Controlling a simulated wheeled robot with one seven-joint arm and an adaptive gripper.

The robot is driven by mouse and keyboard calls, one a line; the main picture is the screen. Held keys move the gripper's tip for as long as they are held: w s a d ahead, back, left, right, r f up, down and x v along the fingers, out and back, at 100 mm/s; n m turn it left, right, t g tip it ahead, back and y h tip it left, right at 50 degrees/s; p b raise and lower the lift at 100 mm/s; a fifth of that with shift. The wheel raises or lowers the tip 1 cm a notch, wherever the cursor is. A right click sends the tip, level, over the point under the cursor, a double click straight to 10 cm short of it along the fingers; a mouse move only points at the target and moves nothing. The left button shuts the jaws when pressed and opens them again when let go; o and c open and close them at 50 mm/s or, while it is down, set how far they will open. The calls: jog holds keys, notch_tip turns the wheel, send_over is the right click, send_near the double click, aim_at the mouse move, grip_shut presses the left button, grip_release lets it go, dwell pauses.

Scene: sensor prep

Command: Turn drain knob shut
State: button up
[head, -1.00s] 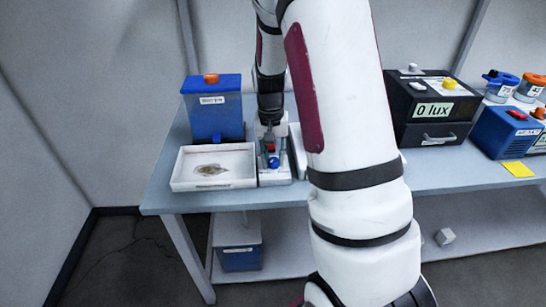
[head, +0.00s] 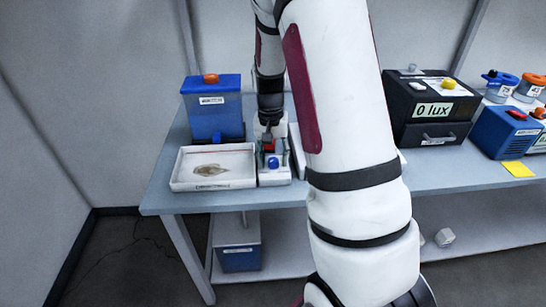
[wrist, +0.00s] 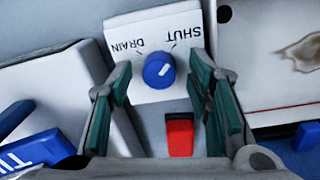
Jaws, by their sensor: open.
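The blue drain knob (wrist: 158,70) sits on a white panel (wrist: 150,95) with the words DRAIN and SHUT, upside down in the wrist view. Its pale mark slants up and right, toward the SHUT side. My gripper (wrist: 160,76) is open, with one dark green finger pad on each side of the knob. Gaps show between the pads and the knob. In the head view the knob (head: 273,162) is small below my gripper (head: 272,152), at the front of the white unit.
A red rocker-like part (wrist: 180,134) lies between my fingers. A white tray (head: 182,183) with a brownish patch stands left of the unit, before a blue tank (head: 213,122). My arm hides the bench middle.

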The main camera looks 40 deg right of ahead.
aim_at(271, 159)
jog(key=shift+r, duration=0.1)
notch_tip(271, 159, up, 12)
jog(key=shift+w+a, duration=0.15)
dwell(0.3)
dwell(0.4)
